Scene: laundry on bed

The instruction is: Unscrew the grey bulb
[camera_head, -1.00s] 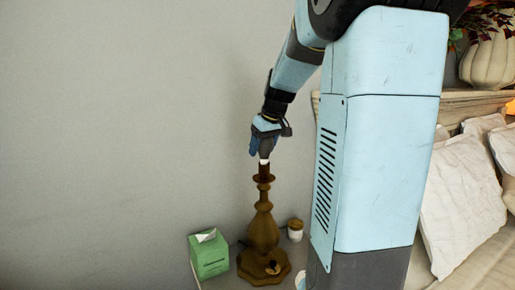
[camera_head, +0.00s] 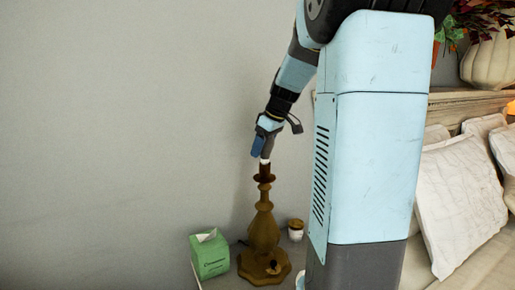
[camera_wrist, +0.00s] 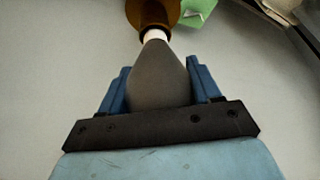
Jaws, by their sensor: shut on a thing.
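The grey bulb (camera_wrist: 158,75) sits between the two blue fingers of my gripper (camera_wrist: 157,90) in the wrist view, which are shut on it. Its white neck (camera_wrist: 155,36) points into the brown lamp socket (camera_wrist: 150,12). In the head view my gripper (camera_head: 262,147) is above the brown lamp (camera_head: 263,232), with the white neck showing just over the socket. The bulb's grey body is mostly hidden by the fingers there. The lamp stands upright. I cannot tell whether the neck is still threaded in the socket.
A green tissue box (camera_head: 210,254) stands left of the lamp base, and a small lidded jar (camera_head: 295,230) stands to its right. A bed with pale pillows (camera_head: 457,200) is at the right. A potted plant (camera_head: 490,50) is at the upper right. The wall is close behind the lamp.

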